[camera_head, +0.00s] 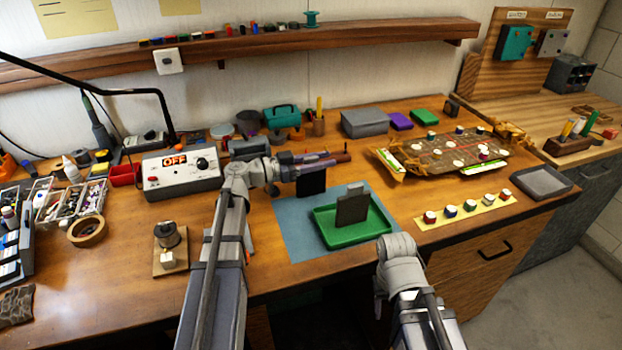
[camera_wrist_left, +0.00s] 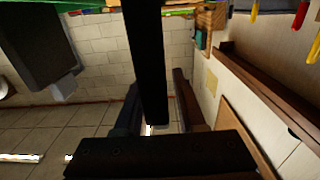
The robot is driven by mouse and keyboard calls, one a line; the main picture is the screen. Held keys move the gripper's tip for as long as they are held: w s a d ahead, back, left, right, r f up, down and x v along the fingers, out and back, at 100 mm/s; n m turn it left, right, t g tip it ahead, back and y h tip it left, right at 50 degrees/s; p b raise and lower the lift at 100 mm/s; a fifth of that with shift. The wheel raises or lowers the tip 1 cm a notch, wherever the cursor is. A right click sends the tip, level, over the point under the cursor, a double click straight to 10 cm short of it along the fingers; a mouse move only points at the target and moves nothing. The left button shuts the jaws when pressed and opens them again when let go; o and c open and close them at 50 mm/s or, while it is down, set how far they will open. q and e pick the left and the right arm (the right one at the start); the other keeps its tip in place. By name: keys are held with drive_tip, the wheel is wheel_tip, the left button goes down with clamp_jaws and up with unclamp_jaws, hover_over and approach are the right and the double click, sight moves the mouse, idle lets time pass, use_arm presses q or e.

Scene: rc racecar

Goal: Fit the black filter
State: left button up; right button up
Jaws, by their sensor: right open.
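My left gripper (camera_head: 335,158) is over the bench at the back edge of the blue mat. A flat black slab, which I take as the black filter (camera_head: 311,181), hangs beneath its fingers, above the mat. In the left wrist view the slab (camera_wrist_left: 148,50) stands edge-on between the two fingers (camera_wrist_left: 157,100), with the gripper shut on it. A dark grey upright block (camera_head: 352,206) with a small tab on top stands in the green tray (camera_head: 325,236); it shows in the left wrist view (camera_wrist_left: 40,40) too. My right arm is at the bottom; its gripper is out of view.
The racecar chassis (camera_head: 445,152) lies on the bench's right part. In front of it is a yellow strip (camera_head: 458,215) with several small cups, and a grey tray (camera_head: 541,182) stands beside it. A power box (camera_head: 182,172) reading OFF and a tape roll (camera_head: 87,229) are left.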

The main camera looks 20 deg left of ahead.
use_arm(q)
clamp_jaws()
idle(1.1)
